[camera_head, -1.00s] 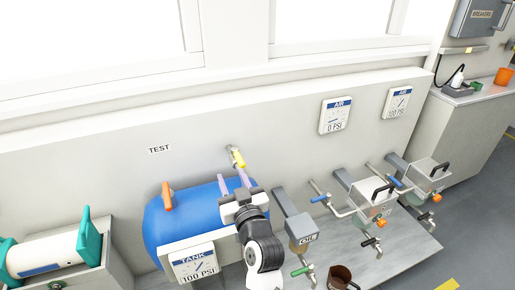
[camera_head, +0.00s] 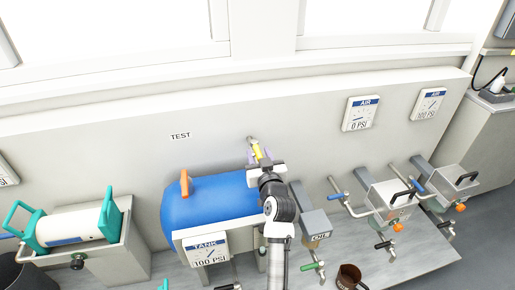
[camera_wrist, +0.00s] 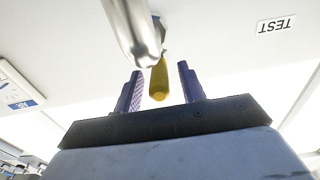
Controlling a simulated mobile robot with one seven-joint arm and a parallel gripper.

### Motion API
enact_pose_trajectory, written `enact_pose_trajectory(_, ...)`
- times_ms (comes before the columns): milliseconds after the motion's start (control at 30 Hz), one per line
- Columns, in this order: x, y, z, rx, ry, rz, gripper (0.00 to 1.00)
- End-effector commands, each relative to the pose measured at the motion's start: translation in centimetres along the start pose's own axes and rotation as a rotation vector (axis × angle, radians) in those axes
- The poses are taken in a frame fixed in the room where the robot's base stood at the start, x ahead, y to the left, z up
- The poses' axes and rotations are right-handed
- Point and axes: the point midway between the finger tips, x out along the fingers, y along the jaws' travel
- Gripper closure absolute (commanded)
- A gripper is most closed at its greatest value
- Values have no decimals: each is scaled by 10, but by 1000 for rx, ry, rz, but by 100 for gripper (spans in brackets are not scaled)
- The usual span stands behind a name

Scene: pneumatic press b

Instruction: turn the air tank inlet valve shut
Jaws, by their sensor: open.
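The yellow valve handle (camera_head: 256,151) sits on a metal pipe coming from the wall, just above the right end of the blue air tank (camera_head: 205,205). My gripper (camera_head: 259,157) reaches up to it from below, over the tank's right end. In the wrist view, the yellow handle (camera_wrist: 159,80) stands between the two purple fingers of my gripper (camera_wrist: 160,88). The metal pipe (camera_wrist: 133,30) passes in front of the left fingertip's upper side. An orange handle (camera_head: 185,184) is on the tank's left top.
A tank gauge (camera_head: 209,249) reads 100 PSI. Right of my arm are an oil box (camera_head: 314,226), blue-handled valves and two clear-covered press units (camera_head: 388,196). A teal-handled white cylinder (camera_head: 75,225) lies at left. The wall (camera_head: 120,165) is close behind the handle.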

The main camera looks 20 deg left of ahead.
Motion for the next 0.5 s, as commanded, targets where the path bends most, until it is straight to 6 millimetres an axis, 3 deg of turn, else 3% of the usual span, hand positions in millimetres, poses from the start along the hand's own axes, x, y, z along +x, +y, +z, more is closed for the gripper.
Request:
enact_pose_trajectory(200,20,0,0,0,0,-1,60)
enact_pose_trajectory(500,22,0,0,0,1,0,60)
